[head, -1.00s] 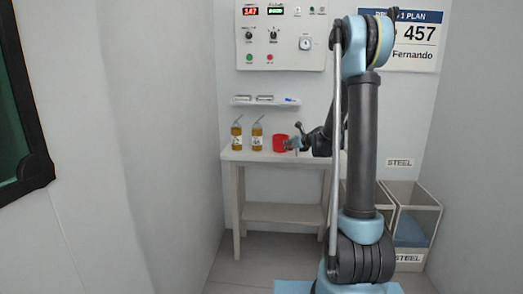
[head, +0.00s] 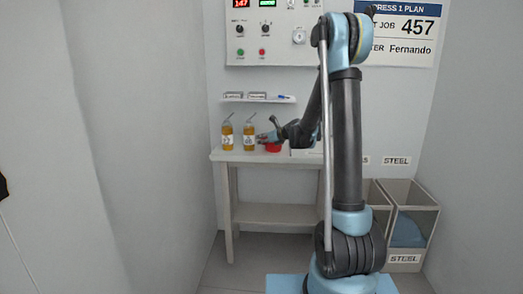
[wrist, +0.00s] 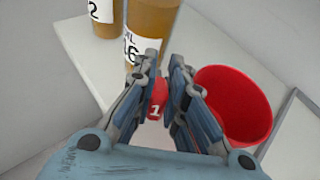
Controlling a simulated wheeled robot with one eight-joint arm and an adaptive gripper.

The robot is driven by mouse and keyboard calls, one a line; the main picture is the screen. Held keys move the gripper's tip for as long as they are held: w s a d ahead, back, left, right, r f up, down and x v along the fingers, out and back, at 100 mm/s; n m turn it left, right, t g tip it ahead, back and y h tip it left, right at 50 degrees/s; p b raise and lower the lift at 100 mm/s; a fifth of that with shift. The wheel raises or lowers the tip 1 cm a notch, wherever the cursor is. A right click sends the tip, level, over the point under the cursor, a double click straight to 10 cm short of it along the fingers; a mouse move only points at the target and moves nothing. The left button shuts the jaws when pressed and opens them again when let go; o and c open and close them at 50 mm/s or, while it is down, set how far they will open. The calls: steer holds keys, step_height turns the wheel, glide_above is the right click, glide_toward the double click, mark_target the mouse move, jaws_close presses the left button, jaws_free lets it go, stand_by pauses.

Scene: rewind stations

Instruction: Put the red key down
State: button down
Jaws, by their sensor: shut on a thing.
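The red key (wrist: 157,100), with a white "1" on it, is between the two fingers of my gripper (wrist: 163,82) in the wrist view. My gripper is shut on it. Whether the key touches the white table (wrist: 215,45) cannot be told. In the head view my gripper (head: 263,138) is low over the table, and the key cannot be made out there.
A red open cup (wrist: 232,104) stands close to the right finger; it also shows in the head view (head: 273,148). Two amber bottles (head: 227,135) (head: 249,136) stand to the left. A small shelf (head: 258,99) and a control panel (head: 272,35) are on the wall behind.

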steer(key=shift+f, duration=2.15)
steer(key=c, duration=1.9)
jaws_free()
steer(key=shift+s, duration=0.1)
